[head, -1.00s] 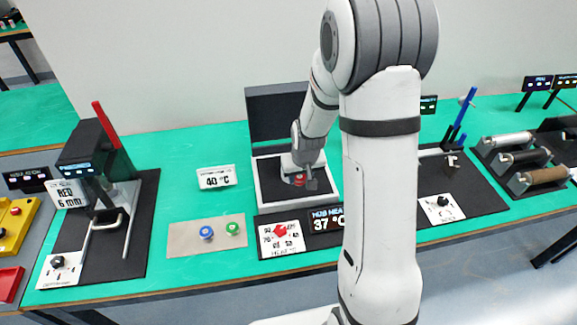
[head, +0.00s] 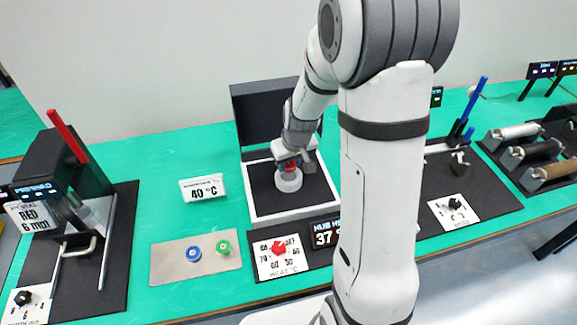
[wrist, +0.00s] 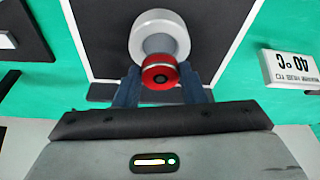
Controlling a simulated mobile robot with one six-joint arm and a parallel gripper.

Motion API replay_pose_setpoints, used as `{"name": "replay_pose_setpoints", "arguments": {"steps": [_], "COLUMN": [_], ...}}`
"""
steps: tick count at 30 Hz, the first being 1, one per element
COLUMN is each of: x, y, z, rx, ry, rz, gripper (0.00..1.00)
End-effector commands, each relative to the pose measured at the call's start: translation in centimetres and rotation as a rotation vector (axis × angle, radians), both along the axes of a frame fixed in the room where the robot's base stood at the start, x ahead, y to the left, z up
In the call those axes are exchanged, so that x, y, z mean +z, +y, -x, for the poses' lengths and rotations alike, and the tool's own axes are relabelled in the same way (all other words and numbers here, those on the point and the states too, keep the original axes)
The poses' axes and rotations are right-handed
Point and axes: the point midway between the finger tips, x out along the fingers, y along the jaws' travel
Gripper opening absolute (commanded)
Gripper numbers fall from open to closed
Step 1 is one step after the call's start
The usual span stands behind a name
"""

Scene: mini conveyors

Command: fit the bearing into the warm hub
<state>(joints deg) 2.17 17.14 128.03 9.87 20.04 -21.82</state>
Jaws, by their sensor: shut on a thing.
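My gripper (wrist: 160,88) is shut on a red bearing (wrist: 159,72), a short red ring with a dark centre. The bearing also shows in the head view (head: 290,165). The pale grey round hub (head: 288,184) stands on the black plate of the white-rimmed heater (head: 252,207). In the head view the bearing appears at the hub's top. In the wrist view the bearing overlaps the near edge of the hub (wrist: 160,24). I cannot tell whether they touch. The heater display (head: 326,233) reads 37, with its end hidden by my arm.
A card (head: 203,187) reads 40 °C left of the heater. A red-knobbed dial (head: 279,248) is in front. Blue (head: 194,253) and green (head: 223,247) parts sit on a beige mat (head: 170,263). A red-levered press (head: 68,138) stands at left. Green table between is clear.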

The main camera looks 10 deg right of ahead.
Motion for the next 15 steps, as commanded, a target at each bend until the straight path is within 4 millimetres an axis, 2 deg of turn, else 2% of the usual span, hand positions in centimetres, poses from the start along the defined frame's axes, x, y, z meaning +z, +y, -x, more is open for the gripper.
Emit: {"name": "replay_pose_setpoints", "arguments": {"steps": [1, 4, 15], "x": [-0.9, -1.9, -2.5], "y": [0.0, 0.1, 0.1], "z": [0.0, 0.0, 0.0], "rx": [0.001, 0.001, 0.003], "ry": [0.004, 0.003, 0.000], "rz": [0.000, 0.000, 0.001], "gripper": [0.09, 0.09, 0.09]}}
